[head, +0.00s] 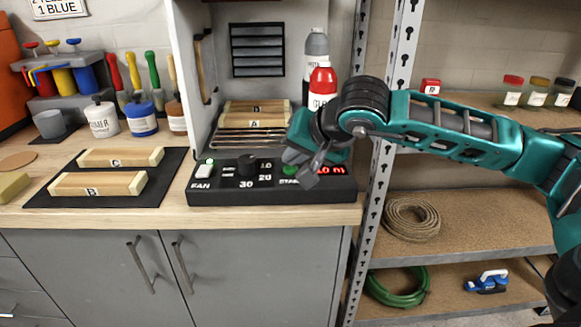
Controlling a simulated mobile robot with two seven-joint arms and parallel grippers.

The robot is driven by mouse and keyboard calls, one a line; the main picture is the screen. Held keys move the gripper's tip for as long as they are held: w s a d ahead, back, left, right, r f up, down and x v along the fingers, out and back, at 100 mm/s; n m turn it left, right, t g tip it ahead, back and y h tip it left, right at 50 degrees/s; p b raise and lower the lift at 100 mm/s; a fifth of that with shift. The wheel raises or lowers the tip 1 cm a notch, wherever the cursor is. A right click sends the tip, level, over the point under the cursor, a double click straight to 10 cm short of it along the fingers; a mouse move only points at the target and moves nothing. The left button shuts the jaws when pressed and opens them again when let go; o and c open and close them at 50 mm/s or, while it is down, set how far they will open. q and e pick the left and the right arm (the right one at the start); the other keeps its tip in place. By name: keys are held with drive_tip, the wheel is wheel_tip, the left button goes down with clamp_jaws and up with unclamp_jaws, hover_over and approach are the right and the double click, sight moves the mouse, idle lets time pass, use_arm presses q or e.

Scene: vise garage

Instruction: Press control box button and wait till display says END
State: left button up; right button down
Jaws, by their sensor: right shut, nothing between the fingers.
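The black control box (262,190) stands on the wooden workbench, at the front of the open cabinet. It has a white FAN switch (204,170) with a green light, a black dial (248,164) with the numbers 10, 20 and 30 around it, and a green START button (290,170). The red lit display (331,170) is at its right end; it is partly covered and I cannot read it fully. My right gripper (302,170) is shut and empty at the START button, partly covering it. I cannot tell whether it touches the button. My left gripper is out of view.
Wooden blocks sit on a rack in the cabinet (210,110), with glue bottles (321,85) beside them. Two blocks lie on a black mat (165,190) to the left. Cans and tools stand behind it. A metal shelf post (385,180) rises just right of the box.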

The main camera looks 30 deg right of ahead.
sight(294, 169)
drive_tip(key=shift+f, duration=0.2)
drive_tip(key=shift+r, duration=0.1)
idle(0.4)
drive_tip(key=shift+r+p, duration=0.3)
drive_tip(key=shift+r, duration=0.45)
drive_tip(key=shift+r, duration=0.1)
drive_tip(key=shift+r+p, duration=1.7)
drive_tip(key=shift+r, duration=0.75)
drive_tip(key=shift+f, duration=0.1)
